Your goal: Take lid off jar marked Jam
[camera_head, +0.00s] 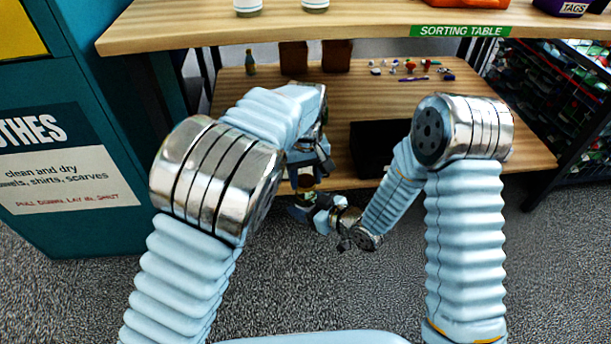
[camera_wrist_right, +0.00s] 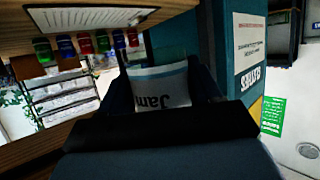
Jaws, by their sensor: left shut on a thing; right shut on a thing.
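The jar marked Jam (camera_wrist_right: 160,88) shows close up in the right wrist view, with a white label that reads "Jam". My right gripper (camera_wrist_right: 163,100) is shut on its body, one dark finger on each side. In the head view the jar (camera_head: 305,183) is small and mostly hidden between my two grippers, in front of the lower shelf's edge. My left gripper (camera_head: 308,160) is at the jar's upper end and shut, apparently on the lid, which it hides. My right gripper (camera_head: 322,210) comes in from the right, lower down.
The sorting table (camera_head: 350,30) has an upper top and a wooden lower shelf (camera_head: 260,85). A dark open bin (camera_head: 375,150) stands right of the grippers. A teal clothes bin (camera_head: 60,150) stands at left.

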